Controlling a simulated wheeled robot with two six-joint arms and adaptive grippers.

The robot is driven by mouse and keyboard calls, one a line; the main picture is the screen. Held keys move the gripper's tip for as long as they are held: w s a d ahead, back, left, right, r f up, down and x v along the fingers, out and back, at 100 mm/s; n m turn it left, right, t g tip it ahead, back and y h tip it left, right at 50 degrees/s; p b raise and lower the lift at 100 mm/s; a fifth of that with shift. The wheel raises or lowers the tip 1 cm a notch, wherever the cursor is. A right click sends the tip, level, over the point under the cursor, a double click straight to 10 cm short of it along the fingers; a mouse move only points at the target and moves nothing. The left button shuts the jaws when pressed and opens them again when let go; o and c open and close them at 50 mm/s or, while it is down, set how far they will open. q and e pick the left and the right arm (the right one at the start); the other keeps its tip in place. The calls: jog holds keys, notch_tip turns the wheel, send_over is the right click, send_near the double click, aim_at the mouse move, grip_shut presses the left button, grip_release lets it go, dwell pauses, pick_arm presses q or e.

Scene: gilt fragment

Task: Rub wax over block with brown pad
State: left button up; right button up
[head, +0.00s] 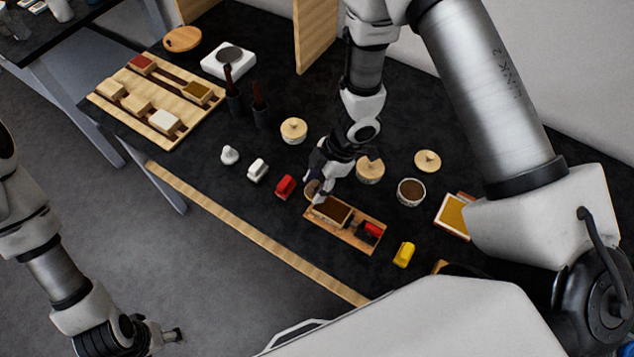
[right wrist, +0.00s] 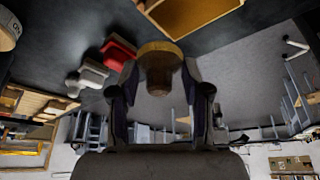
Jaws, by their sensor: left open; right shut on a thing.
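The block (head: 332,209) has a dark brown top and pale sides, and sits on a wooden tray (head: 352,240). Its edge also shows at the top of the right wrist view (right wrist: 190,14). My right gripper (head: 318,187) is shut on a round tan-brown pad (right wrist: 160,48) by its brown handle (right wrist: 158,80). The pad is at the block's left end; I cannot tell whether it touches. An open tin of brown wax (head: 411,191) stands right of the block. My left gripper (head: 172,336) is open and empty, over the floor at lower left.
A red-and-black item (head: 370,231) lies on the tray's right end. Red (head: 285,187), white (head: 257,170) and yellow (head: 403,254) small pads stand around. A framed yellow panel (head: 455,214) is at right. Lidded tins stand behind my right gripper. The table's pale front edge (head: 250,232) is close.

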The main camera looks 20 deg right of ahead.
jog(key=shift+s+d+r+p, duration=0.15)
jog(key=shift+r+p, duration=0.2)
jog(key=shift+r, duration=0.25)
jog(key=shift+s+r+p, duration=0.15)
jog(key=shift+r+p, duration=0.15)
jog(key=shift+r, duration=0.25)
jog(key=shift+w+a+r+p, duration=0.1)
jog(key=shift+w+r+p, duration=0.1)
jog(key=shift+r+p, duration=0.3)
jog(key=shift+w+a+r+p, duration=0.1)
jog(key=shift+w+r+p, duration=0.05)
jog(key=shift+r+p, duration=0.35)
jog(key=shift+r, duration=0.2)
jog(key=shift+s+d+r, duration=0.1)
jog(key=shift+s+d, duration=0.05)
jog(key=shift+s, duration=0.05)
jog(key=shift+w, duration=0.15)
